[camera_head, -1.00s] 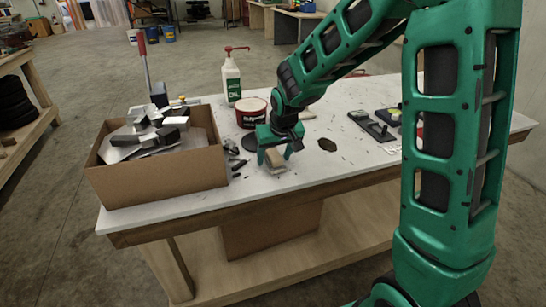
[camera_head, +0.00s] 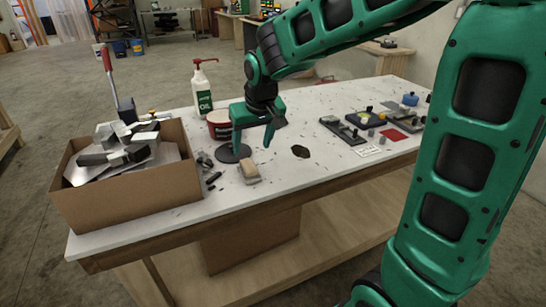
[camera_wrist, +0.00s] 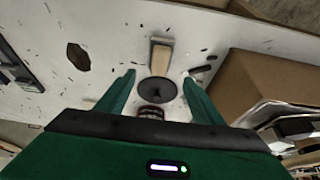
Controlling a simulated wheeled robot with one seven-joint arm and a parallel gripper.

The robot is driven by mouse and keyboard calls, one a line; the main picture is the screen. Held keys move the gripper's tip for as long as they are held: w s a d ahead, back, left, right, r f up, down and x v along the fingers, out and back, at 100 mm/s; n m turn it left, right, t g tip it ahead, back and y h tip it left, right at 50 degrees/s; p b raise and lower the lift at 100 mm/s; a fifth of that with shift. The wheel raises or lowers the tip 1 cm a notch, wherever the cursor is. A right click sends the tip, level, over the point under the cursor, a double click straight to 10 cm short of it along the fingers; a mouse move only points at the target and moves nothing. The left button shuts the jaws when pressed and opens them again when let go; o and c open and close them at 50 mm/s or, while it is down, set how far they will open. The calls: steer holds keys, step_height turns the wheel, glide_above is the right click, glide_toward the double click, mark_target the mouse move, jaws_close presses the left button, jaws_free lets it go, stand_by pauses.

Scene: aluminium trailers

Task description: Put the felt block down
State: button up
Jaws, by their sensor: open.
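The felt block (camera_head: 250,171) is a small tan block with a grey base, lying on the white tabletop (camera_head: 310,133) near its front edge. In the wrist view the felt block (camera_wrist: 161,56) lies beyond the space between the fingers and touches neither. My gripper (camera_head: 251,143) is open and empty, raised above the table and a little behind the block. In the wrist view my gripper (camera_wrist: 158,92) shows both green fingers spread wide.
A cardboard box (camera_head: 130,195) full of metal scrap stands at the left. A red tub (camera_head: 219,125), an oil bottle (camera_head: 202,92) and a dark round disc (camera_head: 232,153) are behind the block. A dark stain (camera_head: 300,151) marks the table. Tools (camera_head: 345,130) lie at the right.

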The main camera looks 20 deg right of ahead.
steer(key=s+d+m+g+h, duration=0.1)
steer(key=s+d+m+g, duration=0.15)
steer(key=s+d, duration=1)
steer(key=s+d+f+m+g, duration=0.1)
steer(key=s+d+m, duration=0.1)
steer(key=s, duration=0.8)
steer(key=s+d+f+m+g+y, duration=0.1)
steer(key=s+d+m, duration=0.1)
steer(key=s, duration=0.8)
steer(key=shift+d+f, duration=0.3)
steer(key=shift+d, duration=0.1)
steer(key=shift+s, duration=0.1)
